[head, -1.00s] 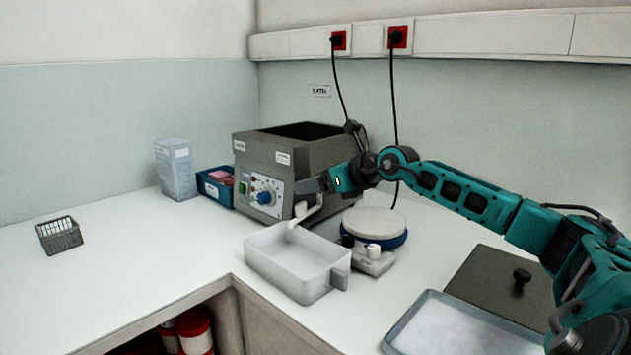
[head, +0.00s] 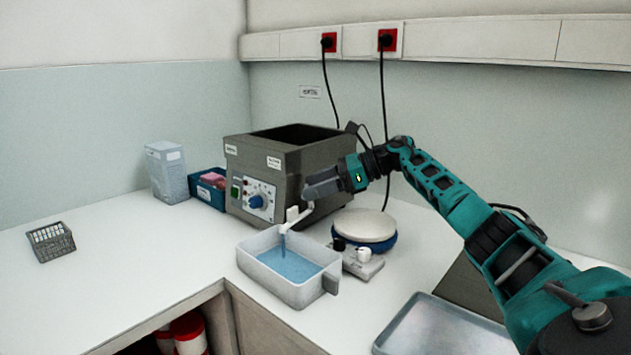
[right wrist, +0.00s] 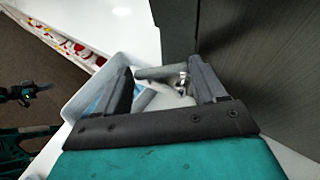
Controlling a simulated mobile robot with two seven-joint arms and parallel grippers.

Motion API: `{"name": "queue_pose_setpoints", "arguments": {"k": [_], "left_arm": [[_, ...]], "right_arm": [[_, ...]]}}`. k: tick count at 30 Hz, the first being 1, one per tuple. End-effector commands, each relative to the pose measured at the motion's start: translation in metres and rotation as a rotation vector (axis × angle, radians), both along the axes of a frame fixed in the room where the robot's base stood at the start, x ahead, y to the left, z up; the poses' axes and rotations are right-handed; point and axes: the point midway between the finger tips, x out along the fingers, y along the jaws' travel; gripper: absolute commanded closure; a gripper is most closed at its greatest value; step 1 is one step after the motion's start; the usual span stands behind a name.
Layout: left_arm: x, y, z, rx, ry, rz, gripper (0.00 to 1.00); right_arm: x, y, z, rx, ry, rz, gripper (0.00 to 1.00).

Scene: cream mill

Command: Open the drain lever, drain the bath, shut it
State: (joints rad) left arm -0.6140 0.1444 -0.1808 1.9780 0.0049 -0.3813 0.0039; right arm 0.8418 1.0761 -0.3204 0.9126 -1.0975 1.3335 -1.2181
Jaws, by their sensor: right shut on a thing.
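The grey water bath (head: 290,165) stands against the back wall, its top open and dark inside. A pale drain tap (head: 294,215) sticks out low at its front right corner. My right gripper (head: 308,192) is at this tap, shut on the drain lever; the fingers partly hide the lever. A thin stream falls from the spout into the white catch tub (head: 318,290) below, which holds blue water (head: 290,264). The bath's water level is hidden.
A round-topped stirrer (head: 364,226) stands close right of the tub. A metal tray (head: 440,328) lies at the front right. A blue bin (head: 208,190) and clear container (head: 167,172) stand left of the bath. A wire basket (head: 51,242) is far left; counter between is clear.

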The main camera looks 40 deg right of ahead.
Motion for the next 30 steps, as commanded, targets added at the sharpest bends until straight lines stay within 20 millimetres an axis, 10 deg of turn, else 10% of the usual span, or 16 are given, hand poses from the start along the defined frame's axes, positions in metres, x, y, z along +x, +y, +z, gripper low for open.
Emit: {"name": "queue_pose_setpoints", "arguments": {"k": [28,29,30], "left_arm": [[-0.0021,0.0042,0.0022,0.007,0.0,0.006,1.0],[-0.0021,0.0042,0.0022,0.007,0.0,0.006,1.0],[-0.0021,0.0043,0.0022,0.007,0.0,0.006,1.0]], "right_arm": [[-0.0005,-0.0049,-0.0008,-0.005,0.002,0.108,0.6],[-0.0006,-0.005,-0.0009,-0.005,0.002,0.108,0.28],[-0.0006,-0.005,-0.0009,-0.005,0.002,0.108,0.24]]}}
